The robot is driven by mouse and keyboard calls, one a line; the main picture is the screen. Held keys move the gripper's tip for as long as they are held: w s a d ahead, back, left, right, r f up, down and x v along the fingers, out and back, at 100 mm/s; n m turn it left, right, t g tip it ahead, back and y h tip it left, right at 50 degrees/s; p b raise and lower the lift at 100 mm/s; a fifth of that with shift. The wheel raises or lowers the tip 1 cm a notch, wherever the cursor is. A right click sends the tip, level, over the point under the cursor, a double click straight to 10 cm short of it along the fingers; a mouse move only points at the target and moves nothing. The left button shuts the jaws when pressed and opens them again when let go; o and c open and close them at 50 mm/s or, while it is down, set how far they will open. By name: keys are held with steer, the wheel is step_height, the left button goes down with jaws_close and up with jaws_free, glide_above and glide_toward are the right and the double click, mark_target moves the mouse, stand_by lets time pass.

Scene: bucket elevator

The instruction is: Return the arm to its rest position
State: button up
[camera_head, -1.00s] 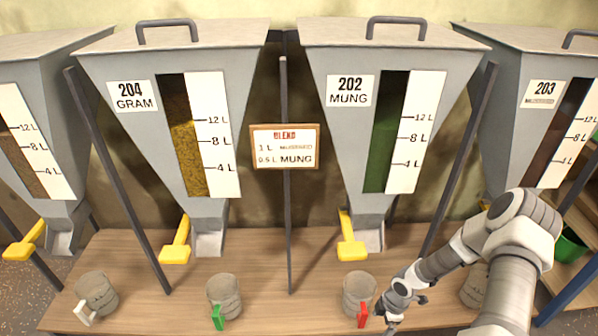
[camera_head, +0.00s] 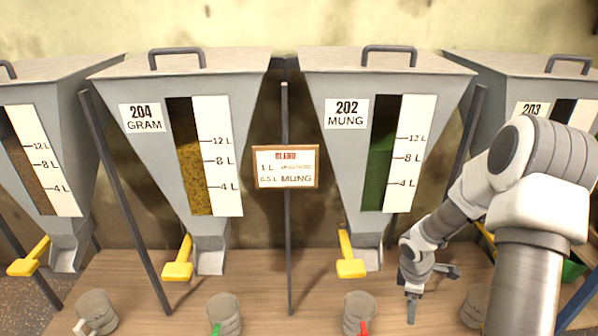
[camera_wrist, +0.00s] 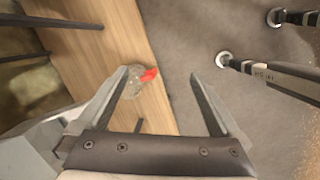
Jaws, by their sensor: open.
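My gripper (camera_head: 430,285) is open and empty at the right of the head view, in front of the hoppers and above the bench. One finger points down and the other points to the right. In the wrist view my open fingers (camera_wrist: 160,95) stand wide apart. A clear cup with a red handle (camera_wrist: 133,84) shows beyond the left finger, at the bench edge. In the head view the red-handled cup (camera_head: 358,312) stands on the bench below hopper 202, left of my gripper and apart from it. My arm rises from the lower right.
Hopper 204 GRAM (camera_head: 150,95), hopper 202 MUNG (camera_head: 345,75) and hopper 203 (camera_head: 500,90) stand behind the wooden bench (camera_head: 270,270). Yellow levers (camera_head: 349,262) jut out below. A green-handled cup (camera_head: 224,312) stands left. A BLEND sign (camera_head: 285,180) hangs between hoppers. Grey floor is open beside the bench.

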steer(key=s+a+r+m+t, duration=0.1)
steer(key=s+a+r+m, duration=0.1)
steer(key=r, duration=0.6)
steer(key=s+a+r+m+h, duration=0.1)
steer(key=s+r+m, duration=0.15)
steer(key=r, duration=0.55)
steer(key=s+a+r+m+t, duration=0.1)
steer(key=s+a+r+m, duration=0.15)
steer(key=r, duration=0.45)
steer(key=s+a+r+m+t+y, duration=0.1)
steer(key=s+a+r+m+y, duration=0.15)
steer(key=s+a+r, duration=0.35)
steer(key=s+a+r+m+t+y, duration=0.1)
steer(key=s+a+r+m+t, duration=0.2)
steer(key=s, duration=0.4)
step_height(320, 180, up, 20)
steer(key=m+g+p, duration=0.1)
steer(key=p, duration=1.7)
steer(key=shift+s+a+p, duration=0.25)
steer(key=shift+s+p, duration=0.05)
steer(key=shift+p, duration=0.05)
steer(key=shift+r, duration=0.1)
